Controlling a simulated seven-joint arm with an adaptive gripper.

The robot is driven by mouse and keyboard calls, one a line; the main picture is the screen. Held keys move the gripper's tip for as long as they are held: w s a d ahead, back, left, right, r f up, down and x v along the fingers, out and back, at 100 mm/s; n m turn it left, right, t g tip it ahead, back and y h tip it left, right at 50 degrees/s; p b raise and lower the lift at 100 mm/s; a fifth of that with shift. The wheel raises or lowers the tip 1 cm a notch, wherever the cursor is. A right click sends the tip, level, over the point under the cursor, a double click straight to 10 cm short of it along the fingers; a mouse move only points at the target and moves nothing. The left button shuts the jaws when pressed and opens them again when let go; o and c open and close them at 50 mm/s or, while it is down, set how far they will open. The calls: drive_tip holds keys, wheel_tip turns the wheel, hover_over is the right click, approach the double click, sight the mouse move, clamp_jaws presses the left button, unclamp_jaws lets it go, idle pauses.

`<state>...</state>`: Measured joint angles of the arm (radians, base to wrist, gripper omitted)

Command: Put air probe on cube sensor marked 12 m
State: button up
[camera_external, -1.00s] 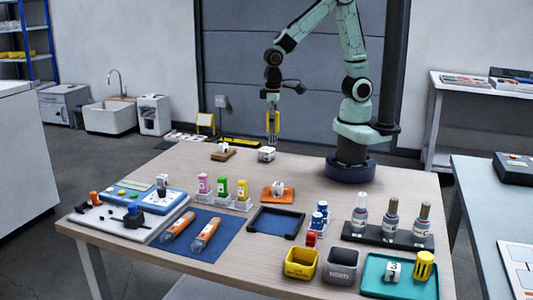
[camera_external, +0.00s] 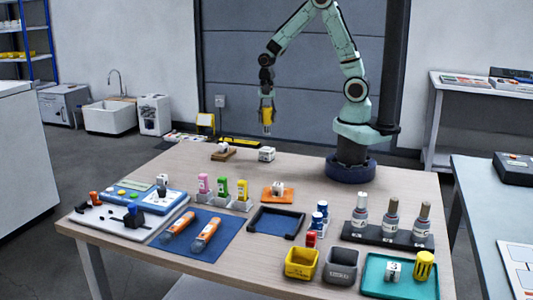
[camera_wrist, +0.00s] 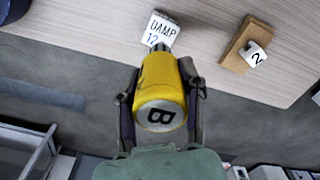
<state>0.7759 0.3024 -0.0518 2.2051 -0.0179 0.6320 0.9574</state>
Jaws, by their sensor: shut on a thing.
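My gripper (camera_external: 266,104) is shut on a yellow cylindrical probe (camera_external: 267,116) and holds it in the air above the far part of the table. In the wrist view the yellow probe (camera_wrist: 161,92) shows a black B on its near end, between the fingers (camera_wrist: 162,108). A white cube marked DAMP 12 (camera_wrist: 161,28) appears beyond the probe's dark far tip, which overlaps the cube in that picture. In the external view the white cube (camera_external: 266,154) sits on the table below my gripper, clearly apart from the probe.
A wooden block (camera_external: 223,156) bearing a white cube marked 2 (camera_wrist: 255,54) is left of the DAMP cube. A teal tray (camera_external: 375,289) at front right holds a white cube and a yellow-black cylinder (camera_external: 424,266). Bins, bottles and a blue mat (camera_external: 222,248) fill the front.

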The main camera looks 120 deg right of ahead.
sight(267, 133)
drive_tip(key=shift+f, duration=2.6)
drive_tip(key=shift+f, duration=0.15)
drive_tip(key=o, duration=1.2)
